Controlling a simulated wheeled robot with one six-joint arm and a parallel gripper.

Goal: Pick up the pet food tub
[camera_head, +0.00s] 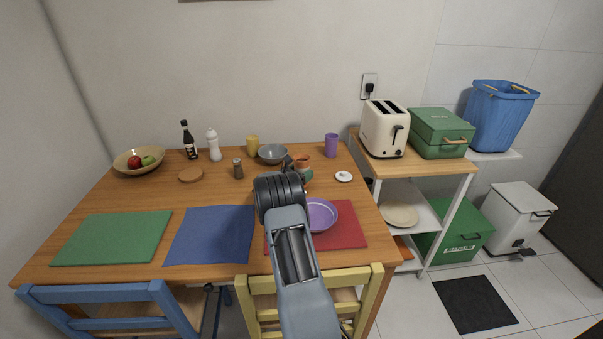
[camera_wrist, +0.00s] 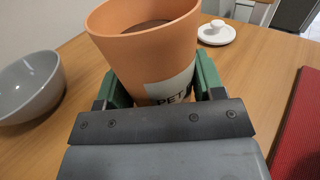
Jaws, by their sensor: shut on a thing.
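The pet food tub (camera_wrist: 150,50) is an orange, open-topped tub with a pale label that reads "PET". In the wrist view it stands between the green fingers of my gripper (camera_wrist: 160,88), which is shut on it. In the head view the tub (camera_head: 302,162) shows only partly, beyond my gripper (camera_head: 298,172), on the far right part of the wooden table. My arm hides some of it. I cannot tell whether its base touches the table.
A grey bowl (camera_head: 272,154) is left of the tub. A purple bowl (camera_head: 322,214) sits on the red mat (camera_head: 352,237) in front. The table's middle (camera_head: 215,190) is mostly clear.

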